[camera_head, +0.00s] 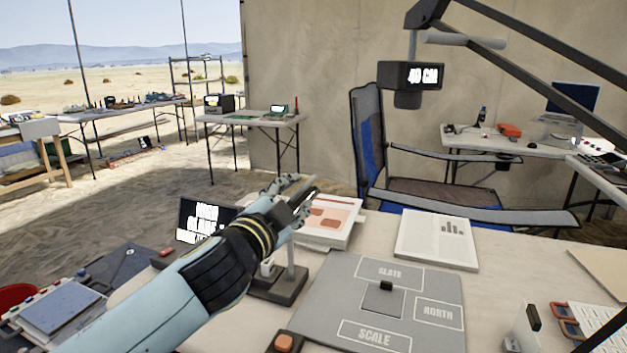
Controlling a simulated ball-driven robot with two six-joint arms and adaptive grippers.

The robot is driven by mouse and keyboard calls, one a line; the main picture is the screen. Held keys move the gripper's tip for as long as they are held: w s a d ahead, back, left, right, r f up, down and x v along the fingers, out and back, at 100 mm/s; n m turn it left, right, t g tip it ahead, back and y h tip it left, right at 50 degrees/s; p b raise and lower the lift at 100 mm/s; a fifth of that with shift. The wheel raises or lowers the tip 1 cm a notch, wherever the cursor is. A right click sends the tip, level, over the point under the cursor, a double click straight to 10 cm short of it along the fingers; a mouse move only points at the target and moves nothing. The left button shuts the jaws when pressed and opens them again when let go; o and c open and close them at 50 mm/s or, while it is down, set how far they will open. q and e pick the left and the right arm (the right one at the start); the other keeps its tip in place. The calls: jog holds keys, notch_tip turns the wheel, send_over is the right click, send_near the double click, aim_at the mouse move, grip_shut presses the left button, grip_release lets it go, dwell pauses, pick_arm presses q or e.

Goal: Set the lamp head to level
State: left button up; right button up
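My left gripper (296,197) is over the near table, its fingers pointing up and right. A pale post rises from a dark base (277,284) to just under the gripper. Whether the fingers are closed on a lamp head at the post's top is hidden by the gripper and arm. A dark box-shaped head (408,80) reading "40 CM" hangs from a jointed dark arm (530,65) at the upper right. It looks roughly level, with a short cylinder under it, and is apart from my gripper. My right gripper is not in view.
A grey mat (325,290) marked SLATE, NORTH and SCALE holds a small black piece (386,286). Papers (437,239) lie behind it. A dark screen (205,219) stands left of my arm. An orange button (284,343) is at the front. A blue chair (368,150) stands behind the table.

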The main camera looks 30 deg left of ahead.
aim_at(306, 185)
pick_arm(q)
jog(key=p+x, duration=0.1)
jog(key=x, duration=0.7)
grip_shut()
dwell(0.3)
